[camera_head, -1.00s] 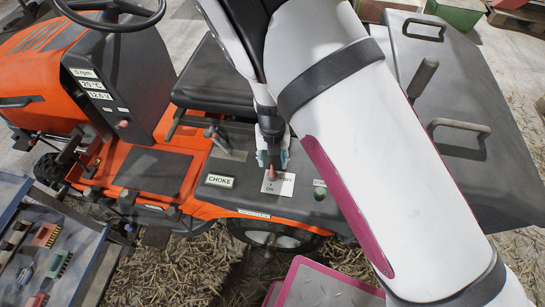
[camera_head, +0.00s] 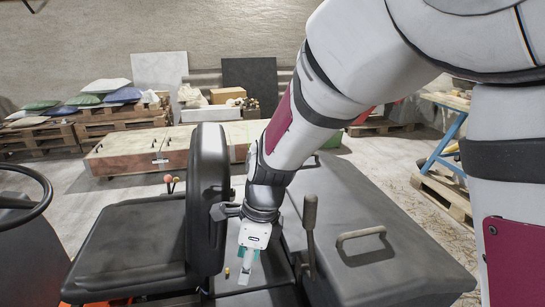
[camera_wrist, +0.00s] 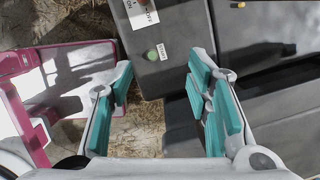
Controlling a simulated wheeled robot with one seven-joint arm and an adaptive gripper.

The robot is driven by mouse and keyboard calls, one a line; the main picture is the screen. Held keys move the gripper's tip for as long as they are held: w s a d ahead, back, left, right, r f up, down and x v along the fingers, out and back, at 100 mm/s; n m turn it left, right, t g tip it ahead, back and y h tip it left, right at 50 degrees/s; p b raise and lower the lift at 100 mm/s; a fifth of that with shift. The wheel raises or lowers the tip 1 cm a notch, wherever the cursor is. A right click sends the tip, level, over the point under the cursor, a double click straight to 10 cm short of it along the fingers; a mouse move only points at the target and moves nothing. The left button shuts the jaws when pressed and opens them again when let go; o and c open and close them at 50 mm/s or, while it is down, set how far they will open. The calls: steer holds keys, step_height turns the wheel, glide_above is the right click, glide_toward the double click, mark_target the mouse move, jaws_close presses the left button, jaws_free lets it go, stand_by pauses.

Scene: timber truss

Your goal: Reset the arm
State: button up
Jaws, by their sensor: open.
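My gripper (camera_head: 248,268) hangs downward in the head view, beside the right side of the black seat back (camera_head: 208,200). Its teal-padded fingers are apart in the wrist view (camera_wrist: 163,92), with nothing between them. My white arm runs down to it from the upper right. In the wrist view, a dark panel (camera_wrist: 155,80) lies beyond the fingers. It carries a green knob (camera_wrist: 153,55) beside a partly cropped white label, and part of an ON/OFF label (camera_wrist: 146,12) at the top edge.
A dark lever (camera_head: 310,225) and a dark cover with handles (camera_head: 385,270) stand right of my gripper. A steering wheel (camera_head: 30,205) is at left. Pallets (camera_head: 70,135) with cushions are behind. Pink-and-white parts (camera_wrist: 60,65) lie left in the wrist view.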

steer(key=s+d+r+n+t, duration=0.1)
steer(key=s+d+r+n, duration=0.3)
steer(key=d+r, duration=0.45)
steer(key=s+d+r+n+t+h, duration=0.1)
steer(key=s+d+r+n, duration=0.2)
steer(key=s+d+n, duration=0.4)
steer(key=s+d+r+n+t+h, duration=0.1)
steer(key=s+d+r+n+t, duration=0.1)
steer(key=s+d+n, duration=0.5)
steer(key=shift+d+r+n+h, duration=0.3)
steer(key=shift+d+r, duration=0.4)
steer(key=shift+d, duration=0.4)
steer(key=shift+w, duration=0.1)
